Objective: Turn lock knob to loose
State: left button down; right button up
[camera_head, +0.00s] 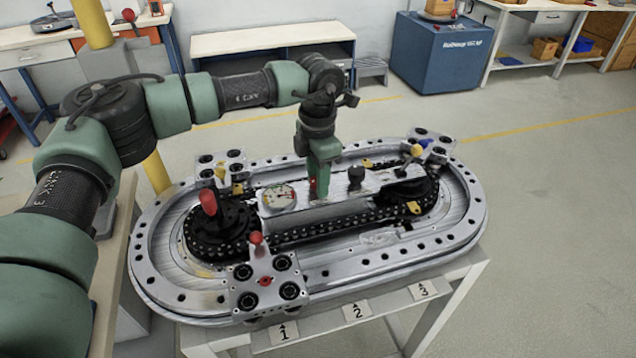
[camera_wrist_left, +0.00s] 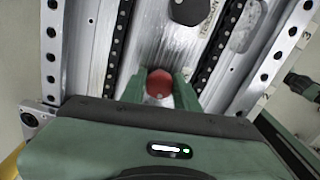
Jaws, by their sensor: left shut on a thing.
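The ring track (camera_head: 160,290) is an oval metal track on a stand, with a raised plate (camera_head: 335,210) along its middle. My left gripper (camera_head: 319,190) reaches down from above onto this plate. It is shut on a small red knob (camera_wrist_left: 160,83), which sits between the green fingers in the left wrist view. In the head view the fingers mostly hide this knob, and only a bit of red shows. Whether it is the lock knob, and which way it is turned, I cannot tell.
A black knob (camera_head: 357,176) stands just right of my gripper, and a round dial (camera_head: 279,197) lies to its left. A red-topped lever (camera_head: 208,203) rises at the left. A carriage (camera_head: 268,284) with rollers sits at the front. Number labels (camera_head: 357,311) mark the stand's front edge.

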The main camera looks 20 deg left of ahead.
pick_arm(q)
jog(key=n+b, duration=0.1)
jog(key=n, duration=0.2)
jog(key=shift+f+n+b, duration=0.1)
jog(key=shift+n+b, duration=0.2)
jog(key=shift+n, duration=0.1)
jog(key=n+b, duration=0.1)
jog(key=n, duration=0.2)
jog(key=shift+a+n, duration=0.1)
jog(key=shift+n, duration=0.2)
jog(key=n+b, duration=0.1)
jog(key=n, duration=0.2)
jog(key=shift+n, duration=0.3)
jog(key=shift+n+b, duration=0.55)
jog(key=shift+n, duration=1.05)
jog(key=c, duration=1.1)
grip_release()
jog(key=shift+o, duration=0.2)
